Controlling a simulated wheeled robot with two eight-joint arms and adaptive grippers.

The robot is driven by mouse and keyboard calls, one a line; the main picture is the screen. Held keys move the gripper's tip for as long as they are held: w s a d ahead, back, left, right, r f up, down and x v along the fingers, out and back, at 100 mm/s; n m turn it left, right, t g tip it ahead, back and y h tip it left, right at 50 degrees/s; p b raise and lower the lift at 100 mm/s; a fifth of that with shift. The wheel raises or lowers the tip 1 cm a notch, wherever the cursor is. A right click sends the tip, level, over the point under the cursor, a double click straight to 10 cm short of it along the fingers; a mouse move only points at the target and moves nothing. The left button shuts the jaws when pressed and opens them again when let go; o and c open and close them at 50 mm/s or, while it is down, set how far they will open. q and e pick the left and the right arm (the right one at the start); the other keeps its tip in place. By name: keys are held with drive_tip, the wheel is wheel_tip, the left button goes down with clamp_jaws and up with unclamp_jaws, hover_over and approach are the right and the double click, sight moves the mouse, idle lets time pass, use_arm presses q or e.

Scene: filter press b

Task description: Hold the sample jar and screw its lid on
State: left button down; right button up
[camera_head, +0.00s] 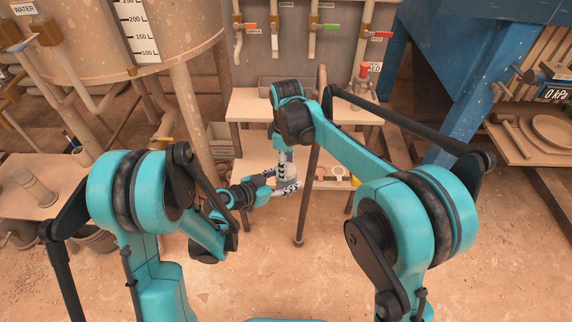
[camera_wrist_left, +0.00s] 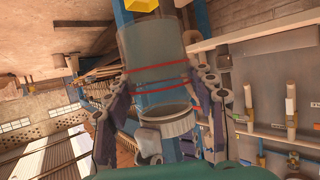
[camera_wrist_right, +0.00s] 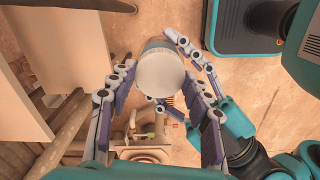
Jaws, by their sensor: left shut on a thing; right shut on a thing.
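The sample jar (camera_head: 287,172) shows small in the head view, in front of the wooden stand. In the left wrist view it is a translucent cylinder (camera_wrist_left: 150,50) with thin red lines. My left gripper (camera_head: 284,186) is shut on the jar from the side, its fingers on either side of it in the left wrist view (camera_wrist_left: 160,78). My right gripper (camera_head: 284,156) is above the jar, pointing down. In the right wrist view (camera_wrist_right: 158,78) it is shut on the pale round lid (camera_wrist_right: 161,72), seen face-on. I cannot tell how far the lid sits on the jar.
A wooden stand (camera_head: 250,103) with a lower shelf is just behind my grippers. Pipes with coloured valve handles (camera_head: 330,27) hang above it. A large tank (camera_head: 90,50) is at left, a blue frame (camera_head: 480,90) at right. The floor in front is clear.

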drive_tip(key=m, duration=0.7)
drive_tip(key=shift+m, duration=0.3)
drive_tip(key=m, duration=0.4)
drive_tip(key=shift+m, duration=0.3)
drive_tip(key=m, duration=0.4)
drive_tip(key=shift+m, duration=0.4)
drive_tip(key=o, duration=1.3)
drive_tip(key=shift+r, duration=2.25)
drive_tip(key=shift+c, duration=0.3)
